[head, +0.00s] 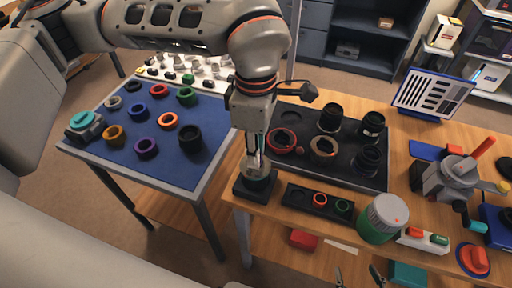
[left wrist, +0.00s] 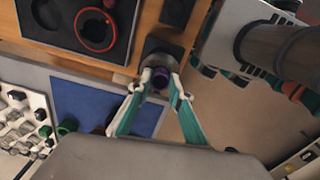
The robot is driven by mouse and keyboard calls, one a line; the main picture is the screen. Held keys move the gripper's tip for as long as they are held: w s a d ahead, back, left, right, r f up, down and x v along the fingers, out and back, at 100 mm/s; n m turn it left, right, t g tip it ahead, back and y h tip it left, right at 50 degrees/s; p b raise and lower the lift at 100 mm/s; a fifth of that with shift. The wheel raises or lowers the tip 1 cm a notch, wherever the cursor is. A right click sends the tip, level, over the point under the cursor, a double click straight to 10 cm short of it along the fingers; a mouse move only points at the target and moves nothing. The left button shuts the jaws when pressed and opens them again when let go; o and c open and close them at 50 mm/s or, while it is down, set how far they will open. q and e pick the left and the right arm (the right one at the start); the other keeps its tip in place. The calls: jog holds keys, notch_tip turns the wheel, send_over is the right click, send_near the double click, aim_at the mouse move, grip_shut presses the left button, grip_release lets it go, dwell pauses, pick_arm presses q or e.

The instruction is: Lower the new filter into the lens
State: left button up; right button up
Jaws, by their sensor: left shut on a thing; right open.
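My left gripper (head: 257,160) points down over the lens (head: 257,178), which sits in a black square stand (head: 250,190) at the table's front left corner. In the left wrist view, the teal fingers of this gripper (left wrist: 160,80) are shut on a purple round part (left wrist: 160,77), which looks like the new filter. It is at or just above the mouth of the lens; I cannot tell if they touch. The fingers mostly hide the filter in the head view. My right gripper (head: 358,276) is open and empty at the bottom edge, its fingers apart.
A blue-topped side table (head: 160,112) at left holds several coloured rings. A dark tray (head: 345,178) with lens parts lies behind the stand. A small ring holder (head: 297,197) and a green-sided jar (head: 383,218) stand to the right.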

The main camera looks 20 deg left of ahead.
pick_arm(q)
jog(key=shift+f, duration=0.2)
dwell(0.5)
jog(key=o, duration=0.8)
jog(key=shift+o, duration=0.2)
jog(key=shift+r, duration=0.1)
notch_tip(320, 180, up, 12)
dwell(0.4)
